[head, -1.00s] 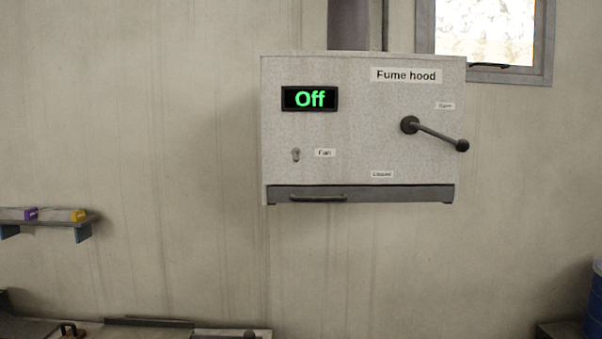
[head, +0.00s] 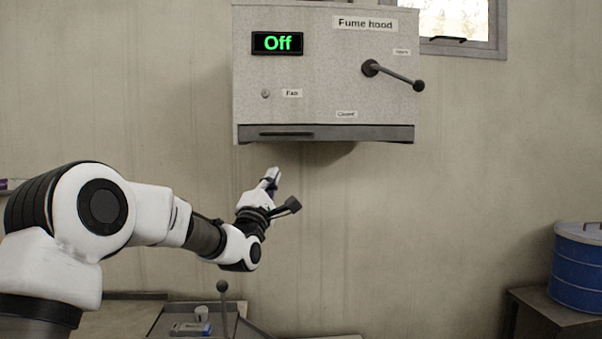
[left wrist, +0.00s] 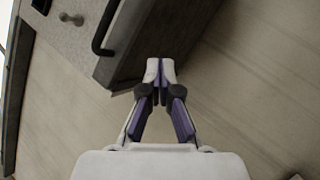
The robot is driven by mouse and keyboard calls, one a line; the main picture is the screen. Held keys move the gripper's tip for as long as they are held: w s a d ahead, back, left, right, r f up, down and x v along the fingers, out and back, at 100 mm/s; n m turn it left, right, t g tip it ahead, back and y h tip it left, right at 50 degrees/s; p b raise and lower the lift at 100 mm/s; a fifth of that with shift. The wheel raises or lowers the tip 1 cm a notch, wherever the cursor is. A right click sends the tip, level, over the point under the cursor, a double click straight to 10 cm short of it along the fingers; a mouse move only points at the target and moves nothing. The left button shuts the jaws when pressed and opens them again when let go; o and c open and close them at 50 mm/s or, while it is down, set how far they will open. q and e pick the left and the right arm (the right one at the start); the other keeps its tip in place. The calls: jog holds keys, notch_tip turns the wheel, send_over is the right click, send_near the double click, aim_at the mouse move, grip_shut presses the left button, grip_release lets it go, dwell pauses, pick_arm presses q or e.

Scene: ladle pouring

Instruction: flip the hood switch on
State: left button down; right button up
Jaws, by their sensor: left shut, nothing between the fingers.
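The fume hood (head: 325,75) is a grey speckled box on the wall, and its display (head: 277,43) reads "Off" in green. The small metal fan switch (head: 265,93) sits left of the "Fan" label; its lever position is too small to tell. My left gripper (head: 272,174) is shut and empty, just below the hood's lower edge and apart from the switch. In the left wrist view, the closed fingertips (left wrist: 160,70) lie beside the hood's dark lower edge, and the switch (left wrist: 72,18) shows at upper left. My right gripper is not in view.
A dark bar handle (head: 287,134) runs along the hood's bottom strip, between gripper and switch. A long lever (head: 393,75) sticks out at the hood's right. A blue drum (head: 577,268) stands at far right. The wall below the hood's right half is clear.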

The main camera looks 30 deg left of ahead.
aim_at(265, 94)
pick_arm(q)
jog(key=s+a+r+n+t+y+b, duration=0.2)
jog(key=s+r+y+b, duration=0.1)
jog(key=s+r, duration=0.5)
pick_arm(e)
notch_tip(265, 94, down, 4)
pick_arm(q)
jog(key=p+x, duration=0.6)
jog(key=x, duration=0.4)
jog(key=shift+w+r, duration=0.2)
jog(key=shift+r, duration=0.2)
jog(key=shift+w+r+p, duration=0.15)
jog(key=shift+w+p, duration=0.1)
jog(key=shift+p, duration=0.15)
jog(key=shift+a, duration=0.1)
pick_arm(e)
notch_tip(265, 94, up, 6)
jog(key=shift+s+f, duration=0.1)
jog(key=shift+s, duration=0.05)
pick_arm(q)
jog(key=shift+w, duration=0.1)
